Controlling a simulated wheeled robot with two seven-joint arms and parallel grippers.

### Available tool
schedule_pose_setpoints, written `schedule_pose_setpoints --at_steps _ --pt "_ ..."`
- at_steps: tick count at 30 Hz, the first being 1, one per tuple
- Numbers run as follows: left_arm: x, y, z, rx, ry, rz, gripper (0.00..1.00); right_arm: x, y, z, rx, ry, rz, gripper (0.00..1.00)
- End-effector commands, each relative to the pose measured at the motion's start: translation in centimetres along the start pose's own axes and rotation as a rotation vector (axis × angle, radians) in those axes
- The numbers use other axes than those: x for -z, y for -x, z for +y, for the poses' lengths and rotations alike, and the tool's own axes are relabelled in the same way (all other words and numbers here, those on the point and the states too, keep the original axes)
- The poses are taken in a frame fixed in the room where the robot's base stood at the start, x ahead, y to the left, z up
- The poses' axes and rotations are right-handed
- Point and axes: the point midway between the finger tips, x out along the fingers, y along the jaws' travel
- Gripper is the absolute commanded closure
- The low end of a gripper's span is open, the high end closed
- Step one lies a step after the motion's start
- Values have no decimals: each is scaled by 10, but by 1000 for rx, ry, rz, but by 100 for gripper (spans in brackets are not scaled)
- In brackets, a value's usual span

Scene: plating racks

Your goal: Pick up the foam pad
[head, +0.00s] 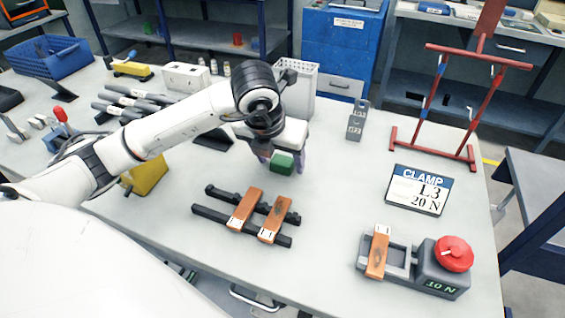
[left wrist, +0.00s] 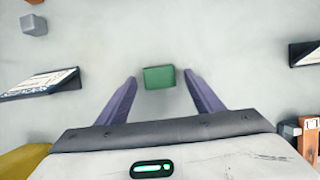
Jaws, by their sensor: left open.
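The foam pad (head: 282,163) is a small green block lying on the grey-white table near its middle. It also shows in the left wrist view (left wrist: 159,77), just beyond and between the tips of two purple fingers. My left gripper (head: 283,165) is over the pad, pointing down; its fingers also show in the left wrist view (left wrist: 160,76). The fingers are open and apart, one on each side of the pad, with clear gaps and no contact visible. My right gripper is in neither view.
A dark rack (head: 205,211) with copper-coloured bars (head: 244,210) stands in front of the pad. A clamp sign (head: 418,190) and a clamp device with a red knob (head: 453,254) are at the right. A yellow block (head: 146,176) is at the left. The table right of the pad is clear.

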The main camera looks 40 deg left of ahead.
Motion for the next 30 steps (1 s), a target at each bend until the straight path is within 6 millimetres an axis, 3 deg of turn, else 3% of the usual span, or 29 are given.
schedule_pose_setpoints --at_steps 4,12,22,30 --pt "0 0 0 0 0 0 41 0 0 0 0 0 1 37" --pt "0 0 0 0 0 0 83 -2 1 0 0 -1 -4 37" --pt "-5 9 0 1 1 -4 83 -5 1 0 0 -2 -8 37" --pt "-26 58 0 2 1 -7 83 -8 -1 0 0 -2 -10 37"
